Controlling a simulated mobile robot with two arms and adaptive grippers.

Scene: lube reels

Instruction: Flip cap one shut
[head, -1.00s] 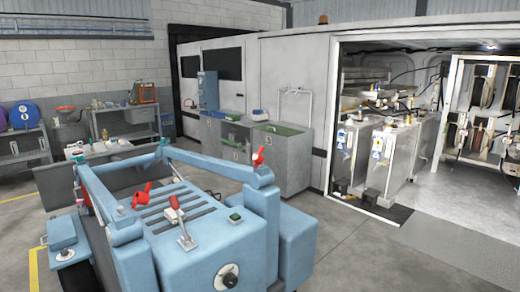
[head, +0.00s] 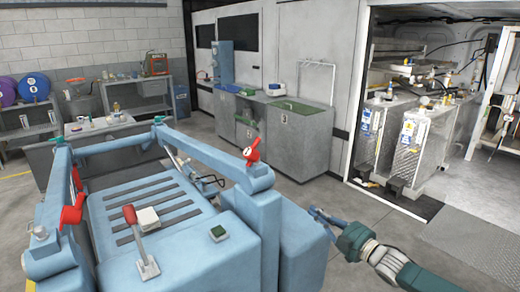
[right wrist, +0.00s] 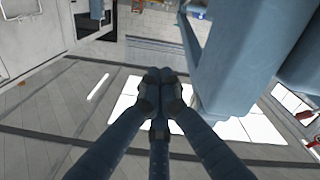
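No cap is marked as cap one, and I cannot tell which part it is. Two silver tanks with small fittings on top stand in the open container on the right; the nearer tank (head: 408,150) and the farther tank (head: 372,135) are too distant to make out any cap state. My right gripper (head: 318,214) reaches in from the lower right, beside the blue machine and far from the tanks. In the right wrist view its dark fingers (right wrist: 160,84) meet at the tips, with nothing seen between them. My left gripper is not in view.
A blue machine (head: 185,255) with red handles fills the lower left. Grey cabinets (head: 300,140) stand along the container wall. A workbench (head: 150,100) is at the back. Grey floor (head: 335,195) is open between the machine and the container doorway.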

